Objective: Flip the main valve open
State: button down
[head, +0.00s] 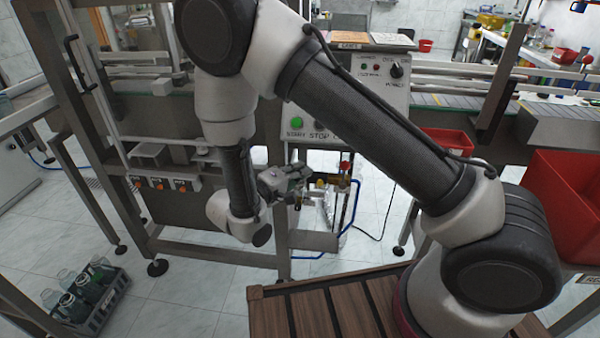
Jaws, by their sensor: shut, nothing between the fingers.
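My gripper (300,177) is at the end of my bent arm, in front of the machine frame and below the control panel. It is shut and empty, pointing right. Just right of its fingertips is a small assembly of pneumatic fittings (345,175) with red and yellow parts and a blue hose (349,222) below. The main valve seems to be among these fittings, but its handle is too small to make out, and I cannot tell its position. I cannot tell whether the fingertips touch the fittings.
A control panel (372,82) with a green button and a black knob stands above. A conveyor (560,125) runs at the right, with red bins (568,200) below. A crate of bottles (100,312) sits on the floor at left. Metal frame bars surround the gripper.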

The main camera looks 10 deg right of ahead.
aim_at(344, 175)
jog(key=w+d+f, duration=0.1)
jog(key=w+d, duration=0.2)
jog(key=d, duration=0.5)
jog(key=shift+w+d+f, duration=0.2)
jog(key=shift+d+f, duration=0.05)
jog(key=shift+d, duration=0.1)
